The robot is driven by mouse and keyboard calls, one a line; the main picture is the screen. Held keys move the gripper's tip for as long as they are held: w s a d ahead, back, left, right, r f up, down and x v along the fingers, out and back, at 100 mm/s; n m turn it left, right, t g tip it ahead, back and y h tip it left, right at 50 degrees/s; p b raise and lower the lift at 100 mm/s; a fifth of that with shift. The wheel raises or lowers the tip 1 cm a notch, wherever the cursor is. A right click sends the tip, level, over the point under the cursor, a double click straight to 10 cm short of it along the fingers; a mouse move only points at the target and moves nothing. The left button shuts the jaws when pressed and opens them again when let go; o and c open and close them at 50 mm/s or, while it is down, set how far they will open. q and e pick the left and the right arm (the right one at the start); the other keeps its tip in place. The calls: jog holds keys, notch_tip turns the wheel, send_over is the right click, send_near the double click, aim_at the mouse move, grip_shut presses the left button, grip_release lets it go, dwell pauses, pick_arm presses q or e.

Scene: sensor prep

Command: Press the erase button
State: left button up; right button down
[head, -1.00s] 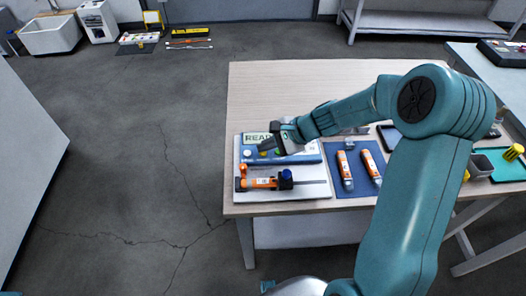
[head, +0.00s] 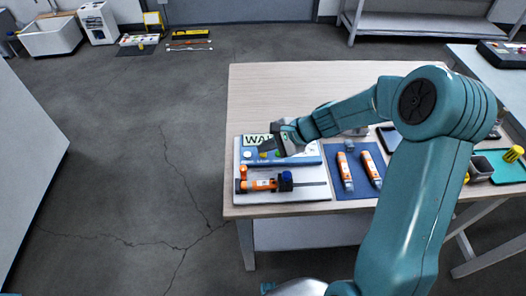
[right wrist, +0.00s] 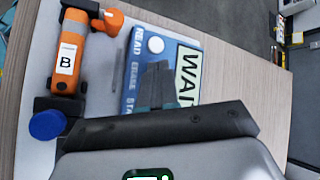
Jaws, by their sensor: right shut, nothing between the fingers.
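The blue control panel (head: 310,157) sits on a white board on the table. Its display (head: 256,140) shows "WA" and more letters cut off by my gripper; the display is also in the right wrist view (right wrist: 188,75). The panel carries the labels READ, ERASE and one starting with STA. A white button (right wrist: 155,44) shows by READ. The erase button is hidden or unclear behind my fingers. My right gripper (head: 264,147) is shut and empty, its tips over the button row in the right wrist view (right wrist: 158,70). I cannot tell whether they touch a button. My left gripper is out of view.
An orange unit marked B (right wrist: 70,60) with a blue knob (right wrist: 47,124) lies in front of the panel. Two orange-and-white tubes (head: 345,172) lie on a blue mat (head: 357,190) to the right. The table's far left (head: 270,90) is clear.

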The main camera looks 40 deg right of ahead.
aim_at(267, 157)
jog(key=shift+r, duration=0.45)
notch_tip(267, 157, up, 5)
jog(key=p, duration=0.4)
dwell(0.6)
jog(key=shift+s, duration=0.1)
